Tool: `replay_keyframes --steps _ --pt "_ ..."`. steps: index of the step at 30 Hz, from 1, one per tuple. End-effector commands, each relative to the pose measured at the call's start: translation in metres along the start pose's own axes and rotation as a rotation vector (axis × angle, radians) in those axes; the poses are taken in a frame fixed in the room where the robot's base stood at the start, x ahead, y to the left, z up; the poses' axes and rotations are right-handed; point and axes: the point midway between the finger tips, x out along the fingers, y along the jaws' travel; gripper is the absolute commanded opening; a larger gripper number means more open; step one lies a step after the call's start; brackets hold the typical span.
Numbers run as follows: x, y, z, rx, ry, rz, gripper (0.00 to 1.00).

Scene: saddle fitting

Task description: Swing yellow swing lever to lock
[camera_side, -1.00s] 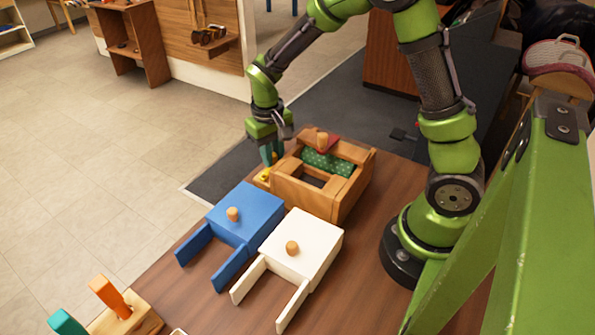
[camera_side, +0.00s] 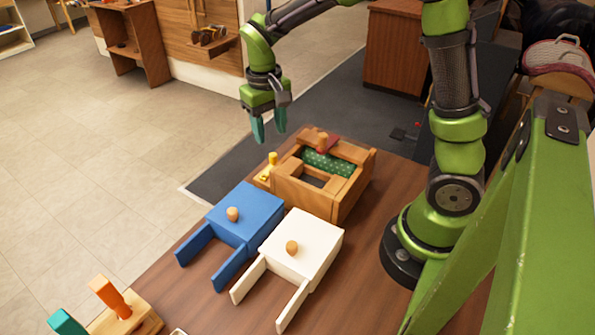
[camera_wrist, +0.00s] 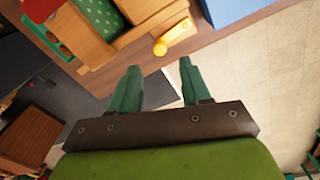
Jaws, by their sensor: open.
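The yellow swing lever (camera_side: 270,165) is on the left side of the wooden fixture (camera_side: 345,203), with a small upright knob. It also shows in the wrist view (camera_wrist: 176,36), next to the fixture's wooden wall. My gripper (camera_side: 269,135) is open and empty, above and apart from the lever, with its teal fingers pointing down. In the wrist view the two fingers (camera_wrist: 158,80) are spread with nothing between them. A green dotted piece (camera_side: 328,163) and a red part (camera_side: 327,145) with a wooden knob are at the fixture's back. Whether the lever is locked, I cannot tell.
A blue block with two prongs (camera_side: 245,212) and a white one (camera_side: 308,243) lie in front of the fixture, close together. A wooden stand with orange and teal pegs (camera_side: 125,318) is at the front left. Open floor lies left of the table.

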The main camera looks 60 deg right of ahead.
Motion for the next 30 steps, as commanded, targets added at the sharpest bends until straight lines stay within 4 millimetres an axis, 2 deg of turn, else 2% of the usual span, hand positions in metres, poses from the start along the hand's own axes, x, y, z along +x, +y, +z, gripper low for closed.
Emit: replay_keyframes --steps 1,6,12,17,26,30 --pt "-0.014 -0.001 -0.001 0.000 0.006 -0.003 0.47" --pt "-0.053 -0.001 -0.001 -0.001 0.005 -0.003 0.47" --pt "-0.083 0.000 0.000 0.000 0.002 -0.001 0.47" --pt "-0.093 0.000 0.000 0.000 0.000 0.000 0.47" --pt "-0.093 0.000 0.000 -0.001 -0.001 0.000 0.47" --pt "-0.094 0.006 -0.001 -0.079 -0.005 -0.025 0.47"
